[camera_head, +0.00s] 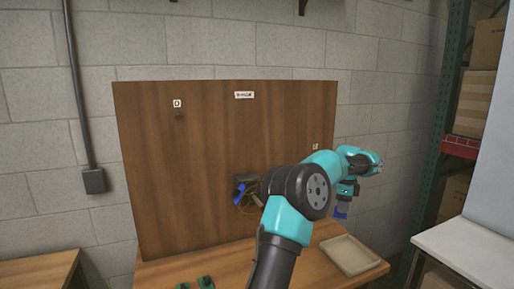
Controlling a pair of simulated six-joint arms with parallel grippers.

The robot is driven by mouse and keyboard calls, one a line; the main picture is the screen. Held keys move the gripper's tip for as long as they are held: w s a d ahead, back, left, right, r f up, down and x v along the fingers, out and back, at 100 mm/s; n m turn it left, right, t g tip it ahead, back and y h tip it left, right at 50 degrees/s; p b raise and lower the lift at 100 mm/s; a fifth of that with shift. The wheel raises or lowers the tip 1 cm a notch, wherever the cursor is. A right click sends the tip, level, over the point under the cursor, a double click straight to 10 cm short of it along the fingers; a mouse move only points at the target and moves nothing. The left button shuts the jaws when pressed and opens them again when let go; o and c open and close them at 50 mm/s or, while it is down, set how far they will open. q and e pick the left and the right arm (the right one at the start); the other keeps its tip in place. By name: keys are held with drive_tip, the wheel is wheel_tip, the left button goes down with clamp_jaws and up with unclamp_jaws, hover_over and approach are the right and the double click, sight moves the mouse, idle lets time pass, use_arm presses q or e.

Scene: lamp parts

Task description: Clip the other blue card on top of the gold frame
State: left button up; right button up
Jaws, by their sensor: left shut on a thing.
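The gold frame (237,206) is a thin gold ring low on the wooden board, partly hidden behind my arm. One blue card (239,191) is at its upper left side, with a dark part beside it. My left gripper (342,207) points down, right of the board's edge and above the tray. It is shut on the other blue card (341,214), which shows below the jaws. The left gripper is well to the right of the gold frame. My right gripper is not in view.
The wooden board (160,150) stands upright on a wooden table (160,275). A shallow beige tray (372,262) lies at the table's right. Green pieces (205,283) show at the front edge. A shelf rack (440,130) with boxes stands at right.

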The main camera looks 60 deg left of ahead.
use_arm(q)
drive_tip(key=s+a+r+m, duration=0.2)
drive_tip(key=s+a+r, duration=0.25)
drive_tip(key=a, duration=0.35)
drive_tip(key=s+a+r+m, duration=0.2)
drive_tip(key=s+a+r, duration=0.2)
drive_tip(key=a+r, duration=0.25)
drive_tip(key=s+a+r+m, duration=0.2)
drive_tip(key=s+a+r, duration=0.2)
drive_tip(key=s, duration=0.3)
drive_tip(key=s+a+r+m, duration=0.3)
drive_tip(key=s+a+r, duration=0.1)
drive_tip(key=s, duration=0.2)
drive_tip(key=shift+s+a+r, duration=0.3)
drive_tip(key=shift+s+a, duration=0.05)
drive_tip(key=shift+a, duration=0.05)
drive_tip(key=shift+w+f, duration=0.1)
drive_tip(key=shift+w, duration=0.05)
